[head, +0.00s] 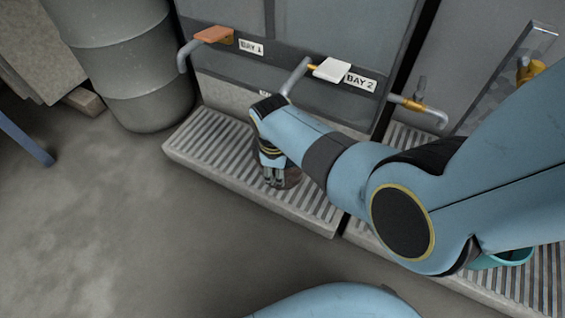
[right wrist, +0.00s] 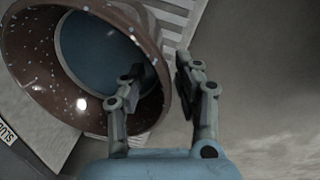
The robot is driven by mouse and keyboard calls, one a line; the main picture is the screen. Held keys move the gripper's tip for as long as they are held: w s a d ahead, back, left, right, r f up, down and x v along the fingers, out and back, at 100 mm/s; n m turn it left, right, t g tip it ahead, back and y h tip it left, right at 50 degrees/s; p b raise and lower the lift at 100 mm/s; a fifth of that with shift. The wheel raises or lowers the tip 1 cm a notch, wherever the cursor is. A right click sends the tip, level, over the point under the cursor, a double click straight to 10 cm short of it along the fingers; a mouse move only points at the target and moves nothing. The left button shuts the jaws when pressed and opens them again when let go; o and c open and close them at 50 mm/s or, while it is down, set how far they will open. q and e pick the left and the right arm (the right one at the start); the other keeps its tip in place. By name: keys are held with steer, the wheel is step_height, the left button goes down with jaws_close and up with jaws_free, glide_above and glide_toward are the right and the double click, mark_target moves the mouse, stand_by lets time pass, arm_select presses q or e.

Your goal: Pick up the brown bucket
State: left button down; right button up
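The brown bucket (right wrist: 35,75) fills the left of the right wrist view, speckled with pale spots, with a dark blue-grey inside. In the head view the brown bucket (head: 293,176) stands on the slatted grate under the bays, mostly hidden behind my right gripper (head: 274,183). In the right wrist view my right gripper (right wrist: 159,68) is open. One finger overlaps the bucket's mouth and the other is outside its rim, with the rim between them. I cannot tell whether either finger touches it. My left gripper is not in view.
The slatted grate (head: 208,140) is a raised step along the wall. A grey drum (head: 125,60) stands left. A teal container (head: 513,257) shows beneath my right arm.

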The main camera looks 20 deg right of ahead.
jaws_close()
steer(key=shift+w+r, duration=0.1)
steer(key=shift+w, duration=0.05)
stand_by(0.4)
